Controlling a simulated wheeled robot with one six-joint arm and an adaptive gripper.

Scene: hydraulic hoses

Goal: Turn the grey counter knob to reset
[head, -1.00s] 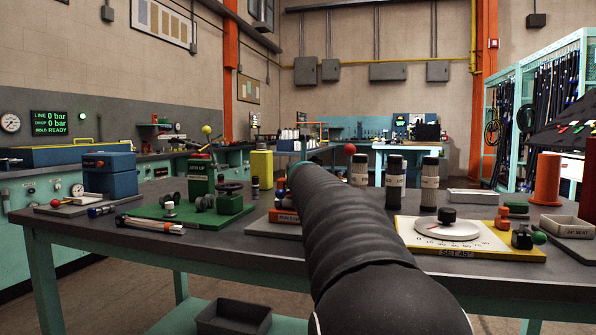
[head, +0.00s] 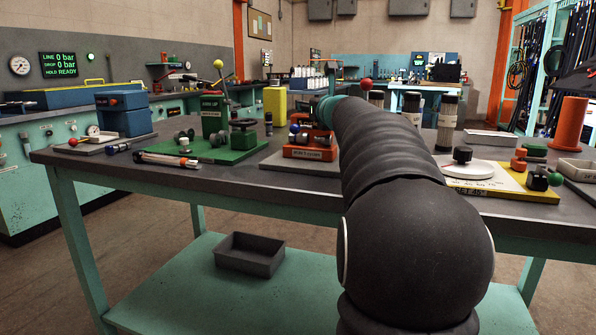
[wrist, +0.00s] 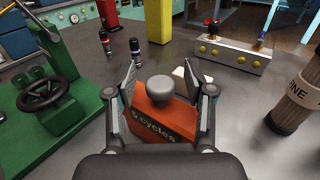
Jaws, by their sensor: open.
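The counter is an orange block (wrist: 160,122) marked "5 cycles" on its front, seen in the wrist view. Its grey round knob (wrist: 160,89) stands on top. My gripper (wrist: 160,80) is open, with one finger on each side of the knob and gaps between the fingers and the knob. In the head view my arm hides my gripper. An orange-red block with a label (head: 308,153) shows left of my arm there; I cannot tell whether it is the same counter.
A green stand with a dark handwheel (wrist: 47,90) is at left in the wrist view. A valve manifold (wrist: 232,55) and a yellow block (wrist: 158,20) stand behind, and a pale-labelled cylinder (wrist: 297,100) at right. A grey tray (head: 250,255) sits on the lower shelf.

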